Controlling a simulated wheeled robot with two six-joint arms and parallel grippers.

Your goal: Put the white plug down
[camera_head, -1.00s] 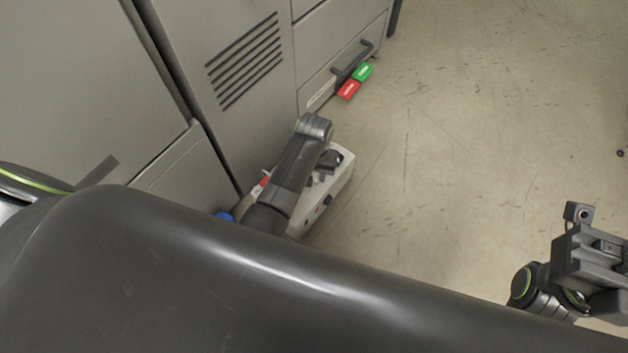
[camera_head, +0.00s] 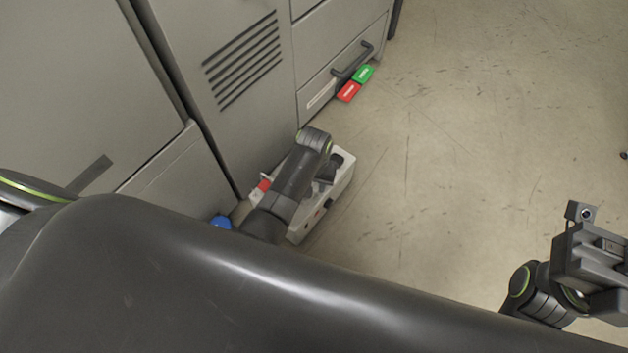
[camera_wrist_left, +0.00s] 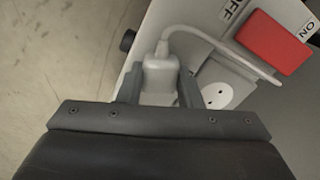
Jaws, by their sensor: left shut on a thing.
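The white plug (camera_wrist_left: 160,76) is between the two fingers of my left gripper (camera_wrist_left: 160,92) in the left wrist view; the gripper is shut on it. Its white cord runs from its far end to the right. The plug is over the pale box (camera_wrist_left: 190,20), beside an open round socket (camera_wrist_left: 217,95); I cannot tell whether it touches the box. In the head view my left forearm covers much of the box (camera_head: 342,182) and hides the plug. My right gripper (camera_head: 592,260) is at the right edge, its fingers not clear.
A red switch (camera_wrist_left: 272,42) with ON and OFF labels is on the box. The box stands on the floor against grey cabinets (camera_head: 225,70). A blue object (camera_head: 221,221) is left of it. Red (camera_head: 348,91) and green (camera_head: 363,73) tags are by a drawer handle.

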